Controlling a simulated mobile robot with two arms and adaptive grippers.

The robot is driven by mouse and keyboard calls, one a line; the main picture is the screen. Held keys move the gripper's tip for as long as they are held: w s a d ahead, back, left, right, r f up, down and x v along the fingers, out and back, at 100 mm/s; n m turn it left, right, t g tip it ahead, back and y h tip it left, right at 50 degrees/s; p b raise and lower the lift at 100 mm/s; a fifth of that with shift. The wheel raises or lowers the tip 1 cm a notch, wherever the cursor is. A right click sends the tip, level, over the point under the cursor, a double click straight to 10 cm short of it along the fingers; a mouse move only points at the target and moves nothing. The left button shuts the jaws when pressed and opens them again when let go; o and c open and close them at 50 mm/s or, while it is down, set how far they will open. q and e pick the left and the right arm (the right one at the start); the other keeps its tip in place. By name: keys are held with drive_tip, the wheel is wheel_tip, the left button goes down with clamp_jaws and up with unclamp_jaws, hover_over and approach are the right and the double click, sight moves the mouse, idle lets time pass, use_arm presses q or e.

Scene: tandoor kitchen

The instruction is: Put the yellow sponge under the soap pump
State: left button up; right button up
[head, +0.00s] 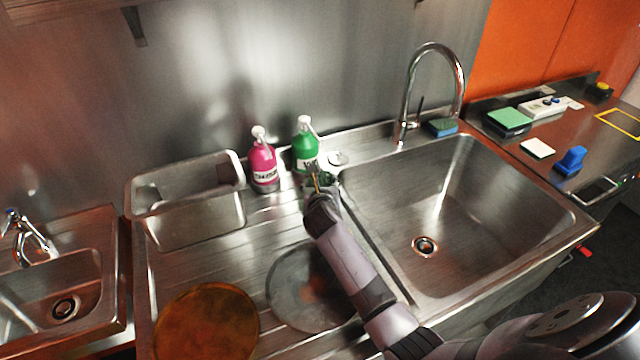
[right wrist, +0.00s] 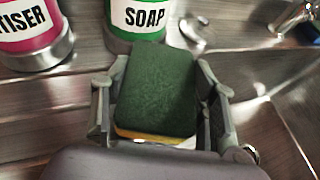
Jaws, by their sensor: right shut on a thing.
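The soap pump is a green bottle (head: 305,147) with a white pump top, upright on the steel ledge behind the drainboard. Its SOAP label shows in the right wrist view (right wrist: 143,17). The yellow sponge (right wrist: 158,90) has a dark green scouring top and a thin yellow edge on the near side. My right gripper (right wrist: 160,75) is shut on the sponge, with fingers along its left and right sides. In the head view the right gripper (head: 319,179) is just in front of the soap bottle and mostly hides the sponge. Whether the sponge touches the bottle is unclear. My left gripper is out of view.
A pink sanitiser bottle (head: 263,163) stands left of the soap. A steel bin (head: 190,222) is further left. The sink (head: 470,205), tap (head: 404,100) and a blue sponge (head: 441,127) are right. A round metal lid (head: 300,290) lies below my arm.

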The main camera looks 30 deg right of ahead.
drive_tip(key=shift+s+f, duration=0.15)
drive_tip(key=shift+f, duration=0.45)
drive_tip(key=o, duration=0.7)
drive_tip(key=shift+f, duration=0.25)
drive_tip(key=shift+c, duration=0.2)
drive_tip(key=shift+o, duration=0.2)
drive_tip(key=shift+s, duration=0.1)
drive_tip(key=shift+r, duration=0.15)
drive_tip(key=v, duration=0.4)
drive_tip(key=r+v, duration=0.1)
drive_tip(key=v, duration=0.7)
drive_tip(key=shift+r, duration=0.2)
drive_tip(key=shift+w, duration=0.2)
